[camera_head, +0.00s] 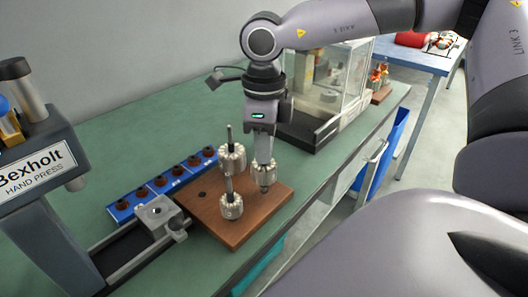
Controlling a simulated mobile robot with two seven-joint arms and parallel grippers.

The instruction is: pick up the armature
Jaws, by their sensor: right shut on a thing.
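Three armatures with pale slotted bodies and dark shafts stand upright on a brown wooden board (245,228) on the bench. One armature (231,206) is at the front and one (232,160) is behind it, both free of the gripper. My right gripper (264,166) points straight down and is shut on the third armature (265,180), at the right of the group. Its fingers hide the upper part of that armature. I cannot tell whether its lower end is clear of the board. My left gripper is out of view.
A blue rack (124,212) with several dark round parts lies left of the board, near a metal fixture (157,215). A Bexholt hand press (38,170) stands at the left. A clear-walled enclosure (335,90) stands behind the gripper. The green bench (135,130) is bare at the back left.

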